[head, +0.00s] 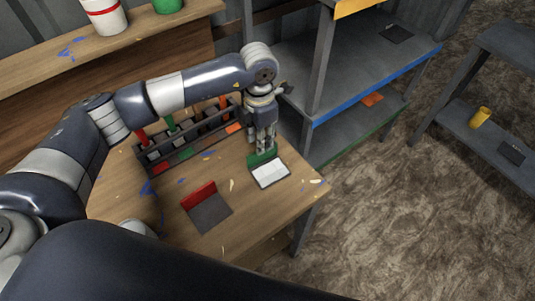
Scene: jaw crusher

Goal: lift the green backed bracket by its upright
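The green backed bracket stands on the wooden table with its green upright (262,158) at the back and its pale base plate (270,174) toward the table's front right. My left gripper (264,150) points down right at the upright, its fingertips overlapping the upright's top edge in the head view. Part of the upright is hidden behind the fingers. I cannot tell whether the fingers are closed on it. The base plate appears to rest on the table. My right gripper is not in view.
A red backed bracket (205,204) with a grey base stands nearer on the table. A dark rack (185,150) with several coloured-handled tools lies behind and left of the gripper. A grey shelf (345,70) stands beyond. The table's right edge is close to the green bracket.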

